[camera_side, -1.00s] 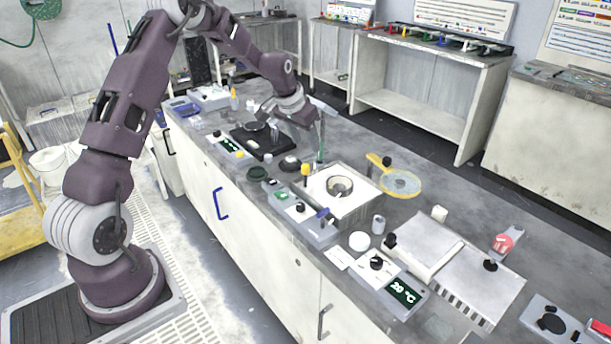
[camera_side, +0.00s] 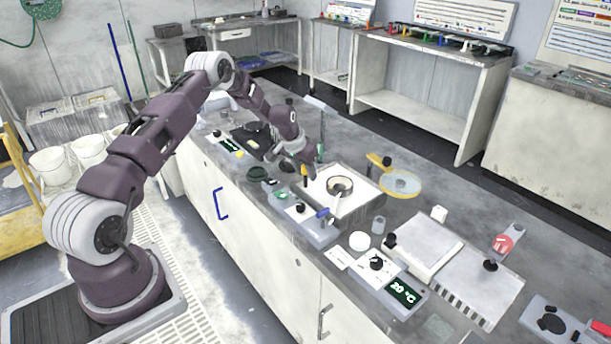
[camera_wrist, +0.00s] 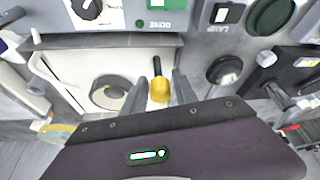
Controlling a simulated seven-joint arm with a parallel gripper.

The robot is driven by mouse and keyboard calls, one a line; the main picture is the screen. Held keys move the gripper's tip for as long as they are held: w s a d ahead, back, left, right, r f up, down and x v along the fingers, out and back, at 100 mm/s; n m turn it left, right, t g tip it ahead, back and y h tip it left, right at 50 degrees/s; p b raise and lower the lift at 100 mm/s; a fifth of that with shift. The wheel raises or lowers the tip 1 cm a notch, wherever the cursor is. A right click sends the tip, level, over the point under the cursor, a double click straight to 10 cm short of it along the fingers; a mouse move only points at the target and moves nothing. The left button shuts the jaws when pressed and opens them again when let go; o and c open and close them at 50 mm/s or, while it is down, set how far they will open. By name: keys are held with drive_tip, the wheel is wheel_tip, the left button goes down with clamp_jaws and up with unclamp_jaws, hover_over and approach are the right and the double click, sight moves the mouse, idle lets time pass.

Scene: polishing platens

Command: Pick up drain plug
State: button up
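A yellow-headed piece on a dark stem, which I take to be the drain plug (camera_wrist: 158,90), stands between my fingers in the wrist view. In the side view its yellow head (camera_side: 304,171) shows at the near left corner of the white basin block. My gripper (camera_wrist: 161,77) is open, with one finger on each side of the yellow head and visible gaps beside it. In the side view the gripper is low over the bench beside this corner. I cannot tell how deep the fingers reach around the plug, and its lower end is hidden.
The white basin block (camera_side: 362,202) with a round ring (camera_side: 340,187) is beside the gripper. A yellow-handled round paddle (camera_side: 400,182) lies beyond it. A control box with a blue-handled lever (camera_side: 323,213) stands in front. Grey bench surface is free behind the block.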

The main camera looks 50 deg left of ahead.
clamp_jaws()
